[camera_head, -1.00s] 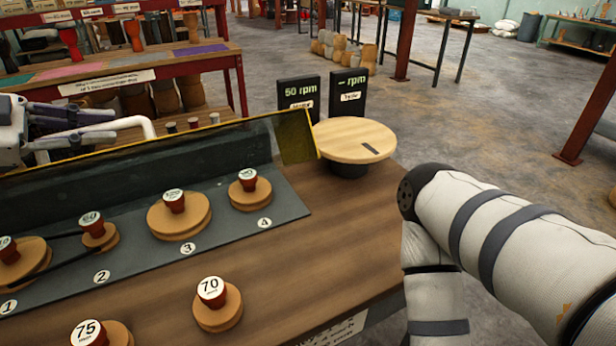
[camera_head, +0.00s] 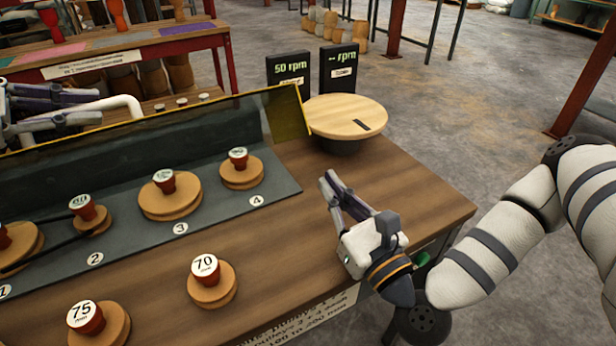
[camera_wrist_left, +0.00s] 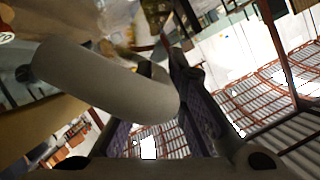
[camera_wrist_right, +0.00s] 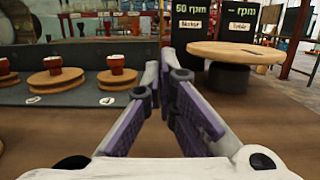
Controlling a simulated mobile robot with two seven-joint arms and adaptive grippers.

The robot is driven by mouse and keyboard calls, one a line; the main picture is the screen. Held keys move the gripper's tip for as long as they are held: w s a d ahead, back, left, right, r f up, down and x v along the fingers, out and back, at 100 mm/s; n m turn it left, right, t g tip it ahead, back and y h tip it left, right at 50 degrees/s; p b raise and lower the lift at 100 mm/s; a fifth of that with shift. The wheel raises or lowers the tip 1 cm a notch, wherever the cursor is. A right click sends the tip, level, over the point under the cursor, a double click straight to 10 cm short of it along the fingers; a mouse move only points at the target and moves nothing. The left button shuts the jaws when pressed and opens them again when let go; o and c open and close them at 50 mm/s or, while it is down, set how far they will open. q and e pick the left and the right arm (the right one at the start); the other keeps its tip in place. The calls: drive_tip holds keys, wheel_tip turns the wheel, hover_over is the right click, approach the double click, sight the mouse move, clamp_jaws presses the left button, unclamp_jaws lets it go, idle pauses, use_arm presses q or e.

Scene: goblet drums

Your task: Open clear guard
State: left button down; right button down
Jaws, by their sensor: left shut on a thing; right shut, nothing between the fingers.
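The clear guard (camera_head: 285,112) is a see-through panel with yellow edges. It stands raised behind the numbered pulleys on the dark plate. A white curved handle (camera_head: 122,101) shows at its upper left, and large in the left wrist view (camera_wrist_left: 105,85). My left gripper (camera_head: 85,105) is at the far left of the head view, shut on the handle; its fingers are partly hidden in the wrist view. My right gripper (camera_head: 328,184) is shut and empty above the bare bench, right of pulley 4. It also shows in the right wrist view (camera_wrist_right: 163,68).
Wooden pulleys with red knobs stand on the dark plate (camera_head: 275,184). Loose 70 (camera_head: 212,285) and 75 (camera_head: 98,328) pulleys sit at the bench front. A round wooden turntable (camera_head: 345,115) and two rpm displays (camera_head: 338,68) stand at the back right.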

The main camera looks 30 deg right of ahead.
use_arm(q)
drive_tip(key=shift+f, duration=0.1)
use_arm(e)
drive_tip(key=w, duration=0.2)
drive_tip(key=w+r, duration=0.1)
drive_tip(key=w, duration=0.5)
drive_tip(key=shift+a+r, duration=0.1)
drive_tip(key=shift+r, duration=0.05)
